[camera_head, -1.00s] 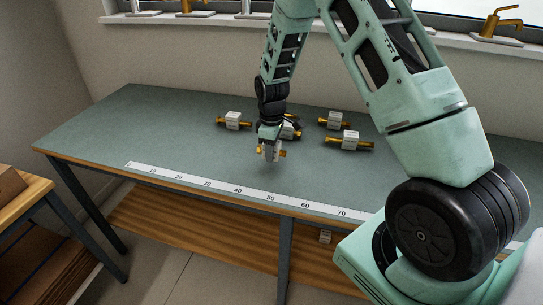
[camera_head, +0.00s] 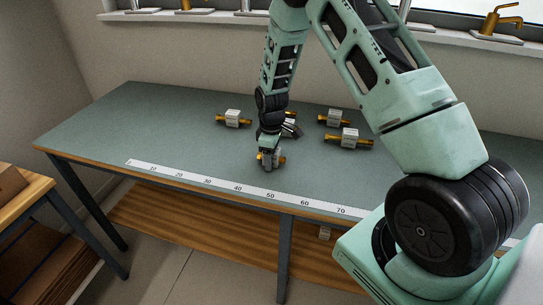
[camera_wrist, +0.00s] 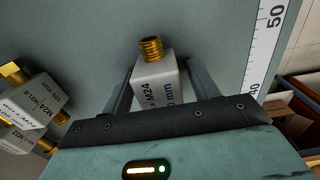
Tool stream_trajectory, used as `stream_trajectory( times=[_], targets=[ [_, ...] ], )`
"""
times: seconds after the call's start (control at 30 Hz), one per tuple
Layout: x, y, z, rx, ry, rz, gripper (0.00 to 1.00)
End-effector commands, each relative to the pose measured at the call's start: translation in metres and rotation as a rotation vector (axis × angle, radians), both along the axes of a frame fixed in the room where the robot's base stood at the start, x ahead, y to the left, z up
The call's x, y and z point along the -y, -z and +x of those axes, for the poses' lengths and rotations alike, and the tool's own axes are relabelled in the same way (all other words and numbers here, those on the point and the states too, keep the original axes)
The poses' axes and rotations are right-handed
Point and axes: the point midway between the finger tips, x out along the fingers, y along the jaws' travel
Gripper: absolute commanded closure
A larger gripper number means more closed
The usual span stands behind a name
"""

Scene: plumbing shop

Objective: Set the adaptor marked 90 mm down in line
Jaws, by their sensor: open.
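My gripper (camera_head: 268,164) is low over the bench, behind the ruler strip (camera_head: 237,189) near its 50 mark. In the wrist view my gripper (camera_wrist: 158,88) is open, with one finger on each side of a white adaptor (camera_wrist: 156,72) with a brass threaded end. Its label shows "M24" and a figure ending in "mm"; my gripper hides the rest. In the head view this adaptor (camera_head: 278,155) is mostly hidden by the fingers and appears to rest on the bench. The ruler strip also shows in the wrist view (camera_wrist: 264,50), right of the adaptor.
Other white-and-brass adaptors lie farther back: one at left (camera_head: 232,118), two at right (camera_head: 334,118) (camera_head: 349,138), and at least one partly hidden behind my gripper (camera_head: 291,130). The bench top (camera_head: 130,125) is clear at left.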

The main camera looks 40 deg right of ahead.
Motion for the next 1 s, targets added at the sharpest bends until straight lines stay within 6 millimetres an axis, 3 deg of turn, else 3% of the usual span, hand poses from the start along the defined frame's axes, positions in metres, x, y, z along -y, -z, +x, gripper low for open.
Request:
stream_trajectory(
  times=[0.17, 0.6, 0.8, 0.9, 0.97, 1.0],
  targets=[
    [0.0, -0.013, 0.001, 0.004, 0.0, 0.0, 0.4],
    [0.0, -0.098, 0.001, 0.005, 0.0, -0.001, 0.4],
    [-0.001, -0.119, 0.0, 0.001, -0.001, 0.0, 0.4],
    [-0.019, -0.129, -0.004, 0.005, -0.004, 0.009, 0.4],
    [-0.045, -0.139, -0.012, 0.009, -0.007, 0.023, 0.4],
    [-0.069, -0.147, -0.022, 0.011, -0.009, 0.035, 0.4]
  ],
)
